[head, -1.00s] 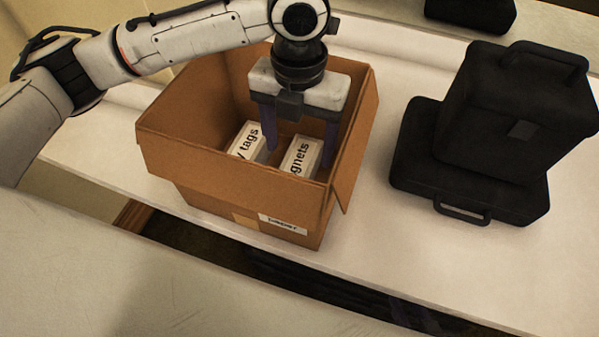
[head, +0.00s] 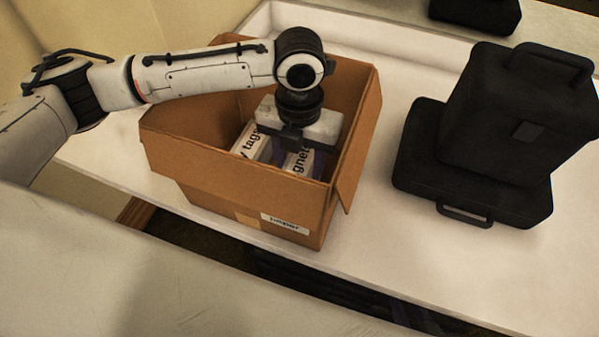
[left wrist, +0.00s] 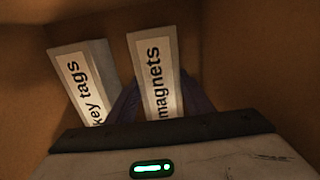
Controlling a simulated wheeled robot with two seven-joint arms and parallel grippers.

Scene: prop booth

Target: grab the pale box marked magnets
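The pale magnets box (left wrist: 155,75) stands in the cardboard carton, its label readable in the left wrist view. In the head view its top (head: 299,163) is partly covered by my left gripper. My left gripper (head: 298,165) reaches down into the carton, with one dark purple finger on each side of the magnets box. In the left wrist view the fingers (left wrist: 162,100) lie close against its sides, and the gripper looks shut on it. The fingertips are hidden. My right gripper is in neither view.
A similar pale key tags box (head: 250,143) stands just left of the magnets box, close to one finger. The open carton (head: 235,185) has high walls around both. Black cases (head: 470,190) are stacked to the right on the white table (head: 375,235).

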